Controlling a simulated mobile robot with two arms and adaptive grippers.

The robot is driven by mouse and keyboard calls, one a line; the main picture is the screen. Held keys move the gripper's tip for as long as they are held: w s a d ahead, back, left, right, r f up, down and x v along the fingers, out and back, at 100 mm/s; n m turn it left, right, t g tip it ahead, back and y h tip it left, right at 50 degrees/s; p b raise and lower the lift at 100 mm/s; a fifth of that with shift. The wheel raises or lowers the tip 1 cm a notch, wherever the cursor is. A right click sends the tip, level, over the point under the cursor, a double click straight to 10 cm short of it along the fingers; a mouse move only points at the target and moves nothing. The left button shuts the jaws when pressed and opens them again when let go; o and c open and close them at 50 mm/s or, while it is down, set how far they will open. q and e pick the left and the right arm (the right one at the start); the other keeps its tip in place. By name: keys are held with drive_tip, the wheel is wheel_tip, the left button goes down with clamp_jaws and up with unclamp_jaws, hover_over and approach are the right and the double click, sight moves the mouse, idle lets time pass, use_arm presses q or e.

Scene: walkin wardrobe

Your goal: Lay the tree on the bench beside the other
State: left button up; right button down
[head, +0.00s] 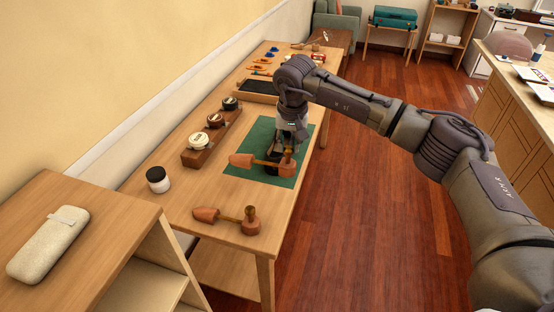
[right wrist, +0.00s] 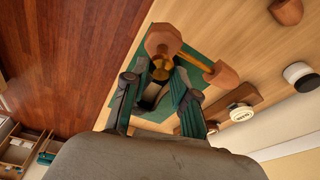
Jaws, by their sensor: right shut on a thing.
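A wooden shoe tree (head: 242,160), with a reddish-brown toe block, a brass-coloured rod and a heel block, is held in my right gripper (head: 281,158). The other shoe tree (head: 205,214) lies on the bare wood of the bench (head: 180,190), nearer the front end. My left gripper is not in view.
A white jar with a dark lid (head: 158,180) and a wooden holder with several round tins (head: 197,156) stand along the wall side. A black tray (head: 260,87) and small tools lie farther back. A low cabinet with a pale case (head: 48,244) is at the front left.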

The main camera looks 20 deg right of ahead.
drive_tip(key=s+a+f+p, duration=0.2)
drive_tip(key=s+a+f, duration=0.2)
drive_tip(key=f, duration=0.4)
drive_tip(key=shift+f+p, duration=0.2)
drive_tip(key=shift+p, duration=0.1)
drive_tip(key=c, duration=1)
unclamp_jaws()
drive_tip(key=shift+s, duration=0.1)
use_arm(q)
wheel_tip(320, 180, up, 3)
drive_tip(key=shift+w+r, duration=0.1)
use_arm(e)
drive_tip(key=shift+o, duration=0.4)
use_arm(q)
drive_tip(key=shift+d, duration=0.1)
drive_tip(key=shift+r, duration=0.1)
use_arm(e)
drive_tip(key=shift+r, duration=0.1)
